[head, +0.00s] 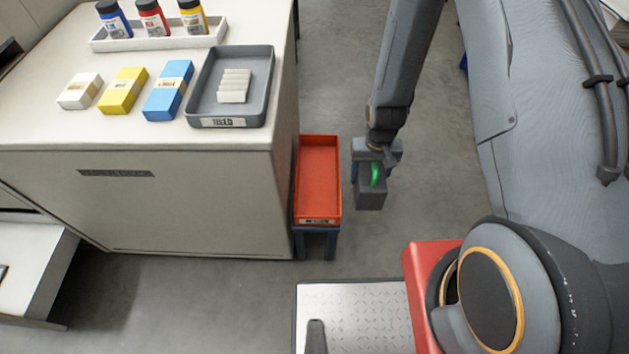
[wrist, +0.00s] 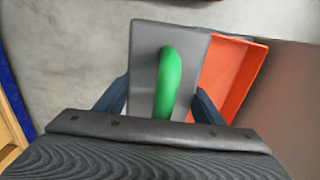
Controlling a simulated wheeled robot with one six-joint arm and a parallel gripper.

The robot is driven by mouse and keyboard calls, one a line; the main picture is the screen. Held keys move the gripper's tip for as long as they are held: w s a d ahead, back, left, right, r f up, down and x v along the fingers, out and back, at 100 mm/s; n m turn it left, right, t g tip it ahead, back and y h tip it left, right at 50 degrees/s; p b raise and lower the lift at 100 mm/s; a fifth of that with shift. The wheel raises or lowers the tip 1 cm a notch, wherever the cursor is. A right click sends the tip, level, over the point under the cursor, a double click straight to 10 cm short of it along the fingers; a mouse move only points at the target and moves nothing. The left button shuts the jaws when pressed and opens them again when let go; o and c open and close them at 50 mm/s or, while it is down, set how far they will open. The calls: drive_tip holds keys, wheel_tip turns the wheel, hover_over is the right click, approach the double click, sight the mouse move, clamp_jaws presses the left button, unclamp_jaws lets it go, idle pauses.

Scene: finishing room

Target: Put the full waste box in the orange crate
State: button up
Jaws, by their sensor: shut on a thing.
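The waste box, grey with a green handle, shows in the head view (head: 369,200) and in the wrist view (wrist: 191,52). My gripper (head: 377,171) is shut on it, with a finger on each side in the wrist view. The box looks held up off the floor, just right of the orange crate (head: 319,181). The crate is empty inside and sits on a blue stand against the cabinet's side. In the wrist view the crate (wrist: 237,76) is right of the box, partly hidden behind it. How full the box is cannot be seen.
A white cabinet (head: 150,205) stands left of the crate. On its top are a grey tray (head: 195,105) with pale blocks, white, yellow and blue packs, and a white rack (head: 160,43) with three bottles. Bare floor (head: 330,60) lies behind the crate.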

drive_tip(key=w+a+b, duration=0.4)
drive_tip(key=a, duration=0.1)
drive_tip(key=w+a+b, duration=0.2)
drive_tip(key=shift+a+f, duration=0.35)
drive_tip(key=shift+a, duration=0.05)
drive_tip(key=w+a+r+b, duration=0.1)
drive_tip(key=w+a+b, duration=0.2)
drive_tip(key=a+b, duration=0.35)
drive_tip(key=shift+a+f+b, duration=0.15)
drive_tip(key=shift+f+b, duration=0.1)
drive_tip(key=shift+f, duration=2.15)
drive_tip(key=shift+a+f+b, duration=0.1)
drive_tip(key=shift+f+b, duration=0.15)
drive_tip(key=shift+f, duration=2.15)
drive_tip(key=shift+f, duration=0.2)
drive_tip(key=o, duration=1.8)
drive_tip(key=shift+r, duration=0.1)
